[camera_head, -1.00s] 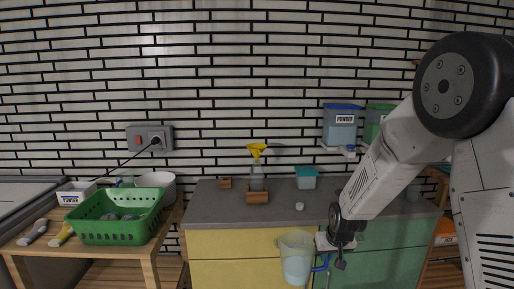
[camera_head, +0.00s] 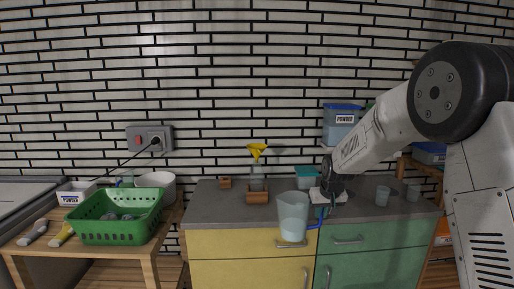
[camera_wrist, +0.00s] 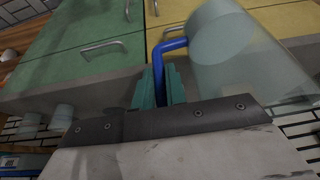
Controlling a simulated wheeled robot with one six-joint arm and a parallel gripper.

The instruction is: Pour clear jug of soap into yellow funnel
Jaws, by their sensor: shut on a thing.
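A clear jug (camera_head: 293,217) with a blue handle (camera_head: 314,226) holds pale blue liquid and hangs upright in front of the counter's front edge. My gripper (camera_head: 324,203) is shut on the blue handle, to the right of the jug. In the wrist view the teal fingers (camera_wrist: 161,88) close around the handle (camera_wrist: 171,47), and the jug (camera_wrist: 238,55) is beside them. The yellow funnel (camera_head: 257,150) sits upright on a clear bottle (camera_head: 257,180) in a brown holder (camera_head: 257,197) on the counter, behind and left of the jug.
The grey counter (camera_head: 225,208) tops yellow and green cabinets. A teal-lidded container (camera_head: 306,177) stands behind the jug. Clear cups (camera_head: 382,196) stand at right. A small brown block (camera_head: 225,183) is left of the bottle. A green basket (camera_head: 117,217) sits on the left wooden table.

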